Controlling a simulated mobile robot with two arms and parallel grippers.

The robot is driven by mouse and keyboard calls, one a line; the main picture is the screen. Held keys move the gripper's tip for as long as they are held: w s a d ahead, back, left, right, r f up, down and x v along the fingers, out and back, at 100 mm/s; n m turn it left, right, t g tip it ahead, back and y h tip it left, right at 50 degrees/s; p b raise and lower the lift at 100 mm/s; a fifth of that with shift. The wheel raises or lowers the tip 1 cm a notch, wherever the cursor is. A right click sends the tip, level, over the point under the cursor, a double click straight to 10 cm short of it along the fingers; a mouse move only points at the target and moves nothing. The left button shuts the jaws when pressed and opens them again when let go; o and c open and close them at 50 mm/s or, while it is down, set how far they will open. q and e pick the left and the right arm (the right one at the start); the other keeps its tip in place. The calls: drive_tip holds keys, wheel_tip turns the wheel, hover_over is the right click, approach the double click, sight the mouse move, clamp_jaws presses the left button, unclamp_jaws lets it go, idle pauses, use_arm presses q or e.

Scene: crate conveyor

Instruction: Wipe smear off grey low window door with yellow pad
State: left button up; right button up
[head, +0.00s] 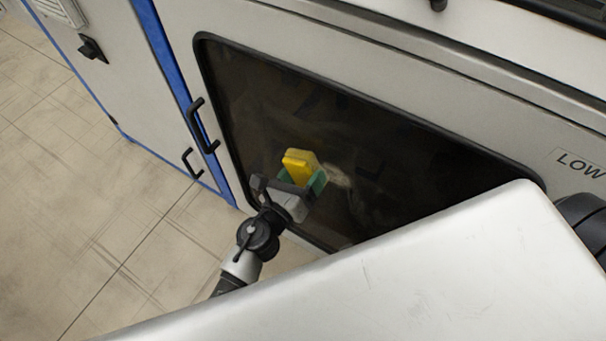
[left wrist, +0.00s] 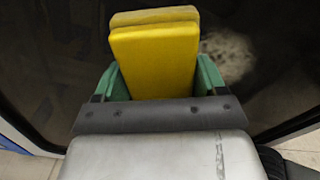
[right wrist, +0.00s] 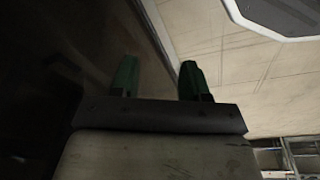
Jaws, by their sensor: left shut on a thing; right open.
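The grey low door (head: 375,75) has a large dark window (head: 265,95) with a black rim. A pale, cloudy smear (head: 338,177) lies on the glass, and it also shows in the left wrist view (left wrist: 228,57). My left gripper (head: 300,180) is shut on the yellow pad (head: 299,163), just left of the smear. In the left wrist view the pad (left wrist: 155,60) stands between the green fingers, its far end at the glass; I cannot tell if it touches. My right gripper (right wrist: 156,80) is open and empty, beside a dark surface; it is hidden in the head view.
Black handles (head: 202,125) stick out at the door's left edge. A blue strip (head: 165,55) runs beside them. Tiled floor (head: 60,170) is free at the left. The label LOW (head: 580,163) is on the right. A light-grey surface covers the lower right of the head view.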

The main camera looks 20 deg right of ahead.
sight(357, 189)
use_arm(q)
drive_tip(key=shift+s+r, duration=0.1)
drive_tip(key=shift+r, duration=0.25)
use_arm(e)
drive_tip(key=shift+s+f, duration=0.25)
drive_tip(key=shift+f, duration=0.3)
drive_tip(key=shift+s+f, duration=0.25)
drive_tip(key=shift+f, duration=0.25)
use_arm(q)
drive_tip(key=shift+s+d, duration=0.75)
drive_tip(key=shift+s, duration=0.1)
drive_tip(key=shift+s+d, duration=0.45)
drive_tip(key=shift+s, duration=0.1)
drive_tip(key=shift+s+d, duration=0.5)
drive_tip(key=shift+s, duration=0.15)
drive_tip(key=shift+s+d, duration=0.65)
drive_tip(key=shift+s, duration=0.25)
drive_tip(key=shift+s+d+b, duration=0.3)
drive_tip(key=shift+s+d, duration=0.05)
drive_tip(key=shift+s, duration=0.1)
drive_tip(key=shift+s+d, duration=0.45)
drive_tip(key=shift+s, duration=0.15)
drive_tip(key=shift+s+d, duration=0.25)
drive_tip(key=shift+s, duration=0.05)
use_arm(e)
drive_tip(key=r, duration=0.1)
drive_tip(key=w+r, duration=0.1)
drive_tip(key=r, duration=0.2)
drive_tip(key=shift+w+a+r, duration=0.1)
drive_tip(key=shift+w+r, duration=0.25)
